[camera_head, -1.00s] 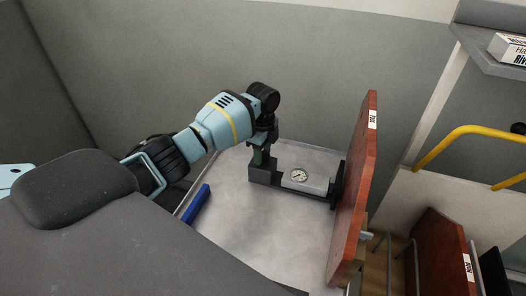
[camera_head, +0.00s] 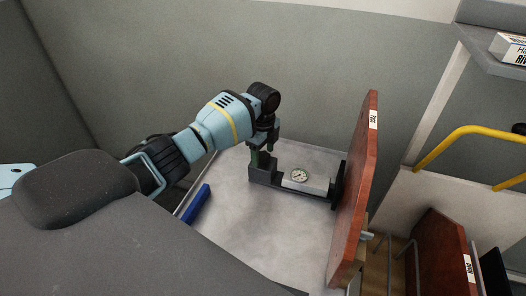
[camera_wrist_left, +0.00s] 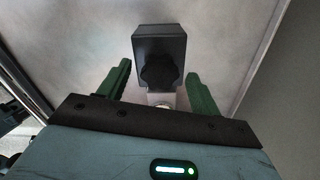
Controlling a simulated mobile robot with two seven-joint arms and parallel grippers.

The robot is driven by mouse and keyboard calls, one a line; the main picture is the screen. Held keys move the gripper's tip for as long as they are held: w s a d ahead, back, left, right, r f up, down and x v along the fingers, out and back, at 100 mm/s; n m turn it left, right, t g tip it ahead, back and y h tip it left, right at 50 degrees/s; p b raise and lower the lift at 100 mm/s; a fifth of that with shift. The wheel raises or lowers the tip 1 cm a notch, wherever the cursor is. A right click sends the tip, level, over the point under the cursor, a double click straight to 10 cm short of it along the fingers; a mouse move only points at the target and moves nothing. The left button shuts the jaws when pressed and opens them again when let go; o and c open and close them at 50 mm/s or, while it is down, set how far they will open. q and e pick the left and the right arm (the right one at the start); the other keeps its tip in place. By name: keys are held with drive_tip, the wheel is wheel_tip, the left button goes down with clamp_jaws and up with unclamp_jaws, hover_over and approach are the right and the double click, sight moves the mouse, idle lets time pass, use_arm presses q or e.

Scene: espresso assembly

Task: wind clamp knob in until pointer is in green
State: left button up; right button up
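The dark clamp (camera_head: 264,176) stands on the grey tray (camera_head: 245,230) and reaches right toward a red-brown board (camera_head: 356,190). Its round white gauge (camera_head: 299,175) faces up; the pointer and any green zone are too small to read. The lobed black clamp knob (camera_wrist_left: 160,72) shows in the left wrist view, in front of the clamp's square block. My left gripper (camera_head: 263,156) is over the clamp's left end. In the wrist view its green fingers (camera_wrist_left: 158,76) are apart, one on each side of the knob, with gaps visible. My right gripper is not in view.
A blue bar (camera_head: 196,204) lies at the tray's left edge. A grey wall rises behind the tray. A yellow rail (camera_head: 460,133), a shelf with a white box (camera_head: 508,50) and another red-brown board (camera_head: 440,255) are to the right. The tray's front middle is clear.

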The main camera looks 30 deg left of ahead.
sight(263, 155)
use_arm(q)
drive_tip(key=shift+r, duration=3.9)
